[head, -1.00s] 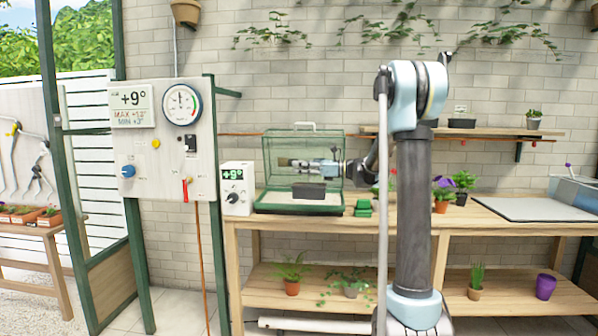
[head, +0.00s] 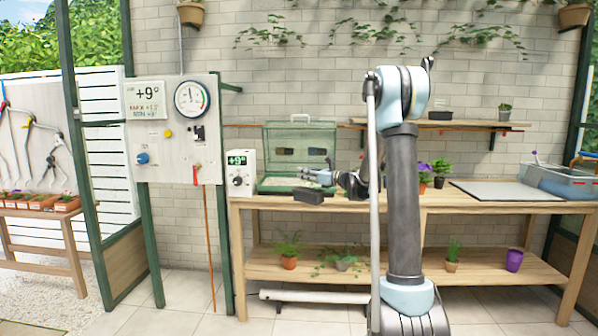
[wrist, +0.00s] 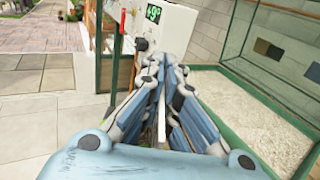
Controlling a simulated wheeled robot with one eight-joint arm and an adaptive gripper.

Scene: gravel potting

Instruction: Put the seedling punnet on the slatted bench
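The seedling punnet, a small dark rectangular tray (head: 308,196), is at the front of the clear green-framed case (head: 265,185) in the head view. My gripper (head: 312,177) is at the punnet's upper edge and looks shut on it, with the punnet held above the main bench's front edge. A low wooden bench (head: 62,214) at the far left, perhaps the slatted bench, carries several terracotta pots.
The case holds pale grit (wrist: 245,115). A white control box (head: 240,173) stands left of it on the wooden potting bench (head: 430,203). A post-mounted panel (head: 172,130) and a green-framed wooden partition (head: 123,262) stand between the two benches. Paved floor in front is open.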

